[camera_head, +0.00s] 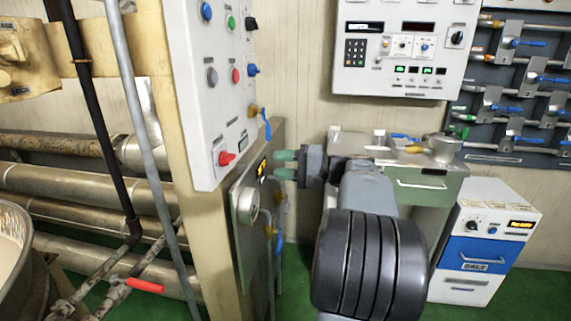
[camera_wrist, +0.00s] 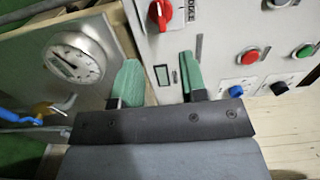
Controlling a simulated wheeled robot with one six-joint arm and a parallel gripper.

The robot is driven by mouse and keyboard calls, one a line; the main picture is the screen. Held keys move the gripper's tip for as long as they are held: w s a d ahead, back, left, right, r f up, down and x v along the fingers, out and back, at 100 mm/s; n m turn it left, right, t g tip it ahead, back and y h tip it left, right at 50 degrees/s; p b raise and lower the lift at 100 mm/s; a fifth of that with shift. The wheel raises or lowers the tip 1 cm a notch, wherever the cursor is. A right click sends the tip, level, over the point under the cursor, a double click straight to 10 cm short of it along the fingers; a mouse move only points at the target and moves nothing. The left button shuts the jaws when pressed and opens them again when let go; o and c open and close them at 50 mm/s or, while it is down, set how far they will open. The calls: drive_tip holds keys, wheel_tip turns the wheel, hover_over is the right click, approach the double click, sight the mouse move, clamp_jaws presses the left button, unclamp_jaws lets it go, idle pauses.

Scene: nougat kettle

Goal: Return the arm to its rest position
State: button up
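My gripper (camera_head: 277,164) reaches left in the head view, with its two green fingers apart, one above the other. My arm is stretched out forward from the bottom of that view. In the wrist view the gripper (camera_wrist: 158,72) is open, and only a panel face shows between its fingers. The fingers point toward the white control panel (camera_head: 205,120) and the metal plate with the gauge (camera_head: 248,203). I cannot tell how far the fingertips are from the panel.
The panel's red switch (camera_wrist: 160,13) and round gauge (camera_wrist: 75,58) lie close ahead in the wrist view. A green cabinet (camera_head: 425,188) stands behind the arm, and a white and blue unit (camera_head: 483,250) is at right. Pipes and a kettle (camera_head: 22,260) are at left.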

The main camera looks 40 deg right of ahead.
drive_tip(key=shift+s+d, duration=0.2)
drive_tip(key=shift+s, duration=0.05)
idle(0.4)
drive_tip(key=s+a+n+g+h+p, duration=0.25)
drive_tip(key=a+g+p, duration=0.55)
drive_tip(key=a+p, duration=0.5)
drive_tip(key=s+a+r+n+g+h+p, duration=0.1)
drive_tip(key=s+a+n+h+p, duration=0.5)
drive_tip(key=s+h+p, duration=0.3)
drive_tip(key=shift+a+n+g+h, duration=0.3)
drive_tip(key=shift+n+h, duration=0.05)
drive_tip(key=shift+n, duration=0.2)
drive_tip(key=shift+s, duration=0.1)
